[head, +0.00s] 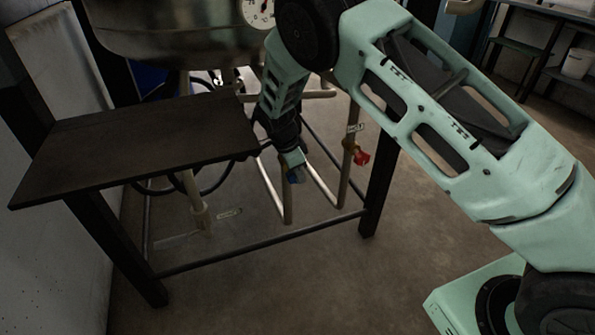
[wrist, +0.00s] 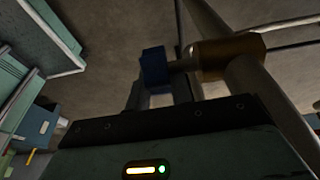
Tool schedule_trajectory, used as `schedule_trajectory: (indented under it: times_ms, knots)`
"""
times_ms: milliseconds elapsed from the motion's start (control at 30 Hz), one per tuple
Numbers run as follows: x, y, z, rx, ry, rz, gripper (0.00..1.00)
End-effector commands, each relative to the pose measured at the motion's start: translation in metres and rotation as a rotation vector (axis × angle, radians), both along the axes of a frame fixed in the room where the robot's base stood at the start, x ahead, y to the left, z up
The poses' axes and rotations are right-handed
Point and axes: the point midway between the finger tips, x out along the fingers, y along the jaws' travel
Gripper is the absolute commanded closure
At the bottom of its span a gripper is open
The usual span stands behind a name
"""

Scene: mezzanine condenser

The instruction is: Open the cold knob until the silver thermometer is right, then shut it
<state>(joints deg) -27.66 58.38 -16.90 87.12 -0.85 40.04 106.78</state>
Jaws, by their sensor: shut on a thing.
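The blue knob (head: 297,175), which I take for the cold knob, sits low on a pipe under the bench. In the wrist view the blue knob (wrist: 154,66) stands out from a brass valve body (wrist: 228,58). My gripper (head: 294,163) reaches down to it and is shut on it; its fingers (wrist: 160,92) also show in the wrist view. A round white dial (head: 259,12) with a red pointer is on the metal vessel, cut by the top edge. It may be the silver thermometer; its rim colour and reading are too small to tell.
A red knob (head: 361,157) sits on a tagged pipe to the right. The metal vessel (head: 165,35) stands above a dark bench top (head: 130,140) with black legs and a low crossbar. Pipes and dark hoses run beneath. The floor in front is clear.

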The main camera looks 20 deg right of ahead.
Motion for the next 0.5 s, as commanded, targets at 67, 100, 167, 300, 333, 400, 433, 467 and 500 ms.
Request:
schedule_trajectory:
  times_ms: [67,100,167,300,333,400,433,467,500]
  knots:
    - [-0.0003,-0.0004,-0.0001,0.0,0.001,-0.001,1.0]
    - [-0.0003,-0.0004,-0.0001,0.0,0.001,-0.001,0.67]
    - [-0.0003,-0.0003,-0.0001,0.001,0.001,0.0,0.56]
    - [-0.0001,-0.0002,0.0001,0.001,0.0,0.0,0.56]
    - [-0.0001,-0.0002,0.0001,0.001,0.0,0.0,0.56]
    - [0.0,0.0,0.0004,0.001,0.0,0.0,0.56]
    - [0.0001,0.0002,0.0012,0.001,0.0,0.0,0.56]
    - [0.0002,0.0006,0.0026,0.001,-0.001,0.0,0.56]
    - [0.0003,0.0014,0.0057,0.001,-0.001,0.0,0.56]
